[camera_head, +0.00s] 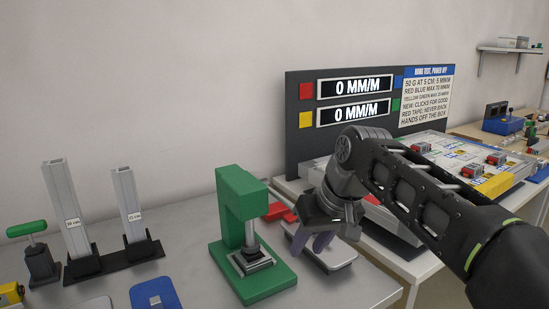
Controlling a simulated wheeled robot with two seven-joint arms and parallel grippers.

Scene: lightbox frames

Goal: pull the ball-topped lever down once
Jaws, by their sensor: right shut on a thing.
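The green press (232,225) stands on the grey bench, with a ram over a dark square block on its base. A thin lever (279,194) seems to come out of the right side of its head and run toward my right gripper. My right gripper (311,240) is beside the press on its right, fingers pointing down, shut on the lever. The ball top is hidden by the gripper, so I cannot see how it sits between the fingers. My left gripper is not in view.
Red parts (280,212) lie behind the press, and a grey tray (330,256) sits below my gripper. Two upright metal bars (68,205) and a green-handled tool (40,260) stand at left. A display board (300,150) stands behind my right arm.

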